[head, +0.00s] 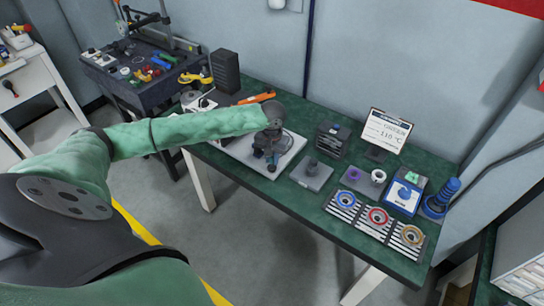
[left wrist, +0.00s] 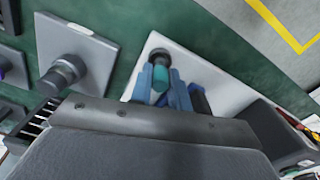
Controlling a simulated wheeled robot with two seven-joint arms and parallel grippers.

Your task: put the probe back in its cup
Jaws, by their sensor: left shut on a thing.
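My left gripper (head: 271,163) is over the pale plate (head: 240,152) near the middle of the table. In the left wrist view its blue fingers (left wrist: 162,88) are shut on a small teal-green piece, apparently the probe (left wrist: 160,76). A dark round part (left wrist: 159,56) shows just beyond the teal piece; I cannot tell whether it is the cup or part of the probe. The lower end of the held piece is hidden. My right gripper is not in view.
A grey plate with a dark cylinder (head: 312,167) stands right of the gripper. Further right are a white ring-like cup (head: 378,176), a blue device (head: 403,197), a sign (head: 387,131) and a rack with coloured rings (head: 376,217). An orange-handled tool (head: 256,98) lies behind.

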